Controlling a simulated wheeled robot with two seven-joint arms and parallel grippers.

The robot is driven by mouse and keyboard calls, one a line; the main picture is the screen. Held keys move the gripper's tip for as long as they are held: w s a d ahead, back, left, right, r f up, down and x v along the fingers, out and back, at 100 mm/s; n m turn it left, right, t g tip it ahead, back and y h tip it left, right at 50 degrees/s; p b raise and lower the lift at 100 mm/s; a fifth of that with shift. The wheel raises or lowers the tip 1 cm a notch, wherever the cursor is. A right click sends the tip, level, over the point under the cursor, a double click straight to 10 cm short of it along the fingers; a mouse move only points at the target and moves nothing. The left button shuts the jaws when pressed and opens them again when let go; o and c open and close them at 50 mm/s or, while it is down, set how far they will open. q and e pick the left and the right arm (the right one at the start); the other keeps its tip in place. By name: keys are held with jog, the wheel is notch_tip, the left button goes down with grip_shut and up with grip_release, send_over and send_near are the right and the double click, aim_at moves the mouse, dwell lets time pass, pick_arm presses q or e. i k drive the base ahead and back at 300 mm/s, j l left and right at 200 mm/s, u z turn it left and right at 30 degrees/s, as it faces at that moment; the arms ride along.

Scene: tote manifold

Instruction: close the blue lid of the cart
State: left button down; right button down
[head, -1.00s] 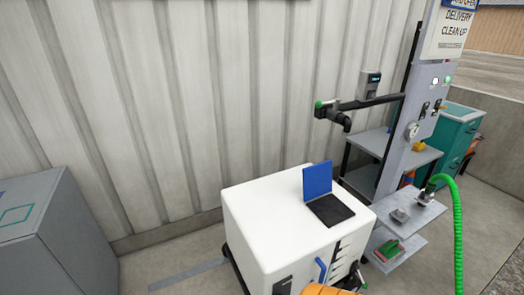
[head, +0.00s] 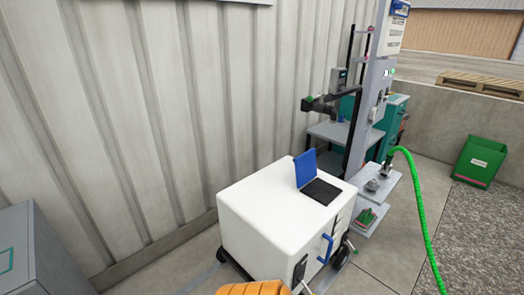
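The white cart (head: 262,208) stands in the middle of the head view on the concrete floor. Its blue lid (head: 305,168) is open and stands up, leaning back slightly, at the far-left edge of a dark square opening (head: 322,191) in the cart's top. The inside of the opening is too dark to make out. A blue handle (head: 326,249) is on the cart's front side. Neither of my grippers is in view, and nothing touches the lid.
A grey post station (head: 366,115) with shelves stands behind the cart. A green hose (head: 420,200) arcs down to its right. A grey cabinet (head: 38,250) is at the left, and a green bin (head: 481,160) is by the low wall.

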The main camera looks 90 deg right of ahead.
aim_at(306, 165)
jog(key=i+l+z, duration=0.25)
jog(key=z, duration=0.25)
jog(key=i+l+z, duration=0.15)
jog(key=i+z, duration=0.55)
jog(key=z, duration=0.25)
jog(key=i+z, duration=1.25)
jog(key=i+j+z, duration=0.2)
jog(key=z, duration=0.2)
jog(key=i+j+z, duration=0.55)
jog(key=z, duration=0.3)
jog(key=j+z, duration=0.35)
jog(key=z, duration=0.15)
jog(key=i+j+z, duration=0.1)
jog(key=j+z, duration=0.2)
jog(key=z, duration=0.15)
jog(key=j+z, duration=0.3)
jog(key=z, duration=0.15)
jog(key=l+z, duration=0.1)
jog(key=l, duration=0.35)
jog(key=i+l+z, duration=0.15)
jog(key=l, duration=0.3)
jog(key=l+z, duration=0.1)
jog(key=l, duration=0.35)
